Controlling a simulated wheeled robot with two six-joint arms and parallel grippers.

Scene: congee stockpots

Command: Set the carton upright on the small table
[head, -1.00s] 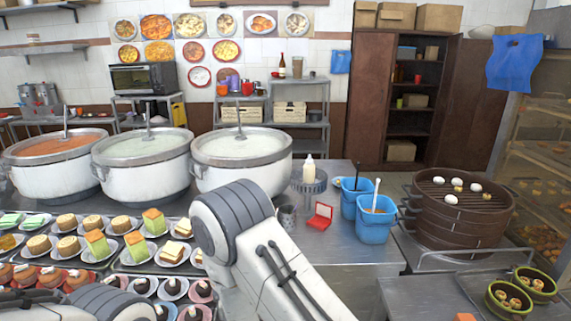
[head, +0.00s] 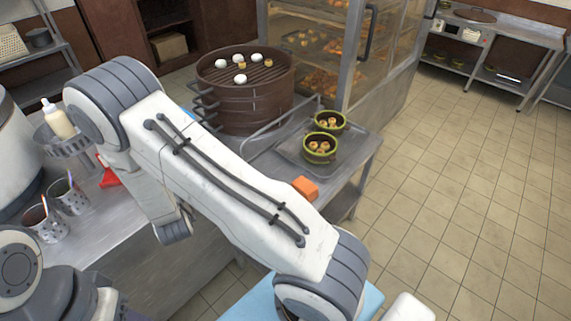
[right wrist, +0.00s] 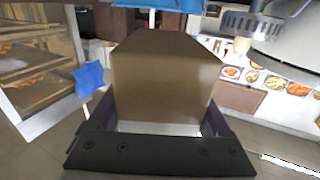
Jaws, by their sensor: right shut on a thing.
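In the right wrist view a plain brown carton (right wrist: 165,85) fills the middle, between the two dark fingers of my right gripper (right wrist: 160,122). The gripper is shut on it. The head view shows my right arm bent across the middle, but its gripper and the carton are hidden there. A light blue flat top (head: 262,302), perhaps the small table, shows partly at the bottom of the head view behind my arm. Whether the carton touches anything beneath it cannot be told. My left gripper is not in view; only parts of my left arm show at the lower left.
A steel counter holds a brown steamer (head: 245,95), green bowls (head: 320,148) and an orange block (head: 305,188) near its edge. Cups (head: 68,195) and a squeeze bottle (head: 58,120) stand at left. A glass cabinet (head: 345,50) is behind. Tiled floor at right is clear.

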